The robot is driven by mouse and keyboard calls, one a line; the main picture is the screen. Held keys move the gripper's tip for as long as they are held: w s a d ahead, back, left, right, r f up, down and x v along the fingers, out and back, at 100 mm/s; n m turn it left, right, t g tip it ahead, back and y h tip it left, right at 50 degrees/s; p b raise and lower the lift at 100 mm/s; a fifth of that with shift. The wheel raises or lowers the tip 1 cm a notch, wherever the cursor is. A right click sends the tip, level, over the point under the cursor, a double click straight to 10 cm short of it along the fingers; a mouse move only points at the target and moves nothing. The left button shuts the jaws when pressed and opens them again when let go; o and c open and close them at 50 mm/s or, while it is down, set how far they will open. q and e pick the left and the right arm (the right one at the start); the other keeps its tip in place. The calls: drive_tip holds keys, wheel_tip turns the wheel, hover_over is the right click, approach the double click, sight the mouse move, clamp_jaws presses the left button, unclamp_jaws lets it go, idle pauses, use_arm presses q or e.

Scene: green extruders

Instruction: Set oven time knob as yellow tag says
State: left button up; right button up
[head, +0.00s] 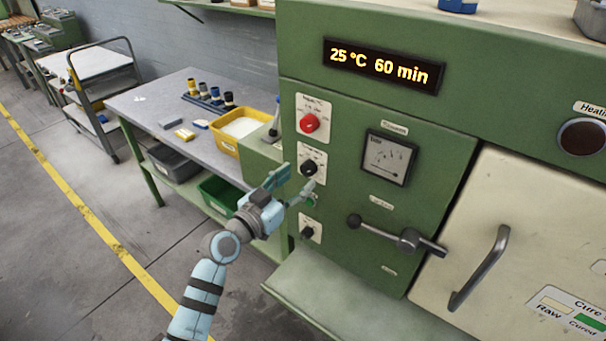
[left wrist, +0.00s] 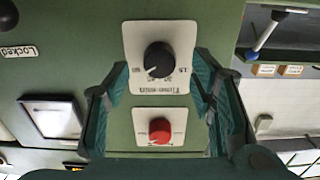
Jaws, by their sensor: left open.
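The time knob (head: 309,168) is black, on a white plate on the green oven front, below the red temperature knob (head: 309,123). In the left wrist view the black knob (left wrist: 158,60) and its upside-down time label show, with its pointer toward the lower left. My left gripper (head: 296,184) is open just in front of the panel, near the black knob. In the left wrist view its two fingers (left wrist: 160,70) stand on either side of the knob plate, with nothing between them gripped. The oven display (head: 383,67) reads 25 °C 60 min in yellow. I cannot make out a readable yellow tag.
A dial gauge (head: 389,157), a lever (head: 398,236) and another black knob (head: 307,232) are on the oven front. The oven door handle (head: 479,268) is at right. A grey bench (head: 150,103) with a yellow bin (head: 226,145) stands at left. A ledge (head: 330,300) juts out below.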

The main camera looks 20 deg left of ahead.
sight(308, 169)
use_arm(q)
drive_tip(key=x, duration=0.3)
drive_tip(key=shift+s, duration=0.1)
drive_tip(key=shift+c, duration=0.4)
drive_tip(key=c, duration=1.1)
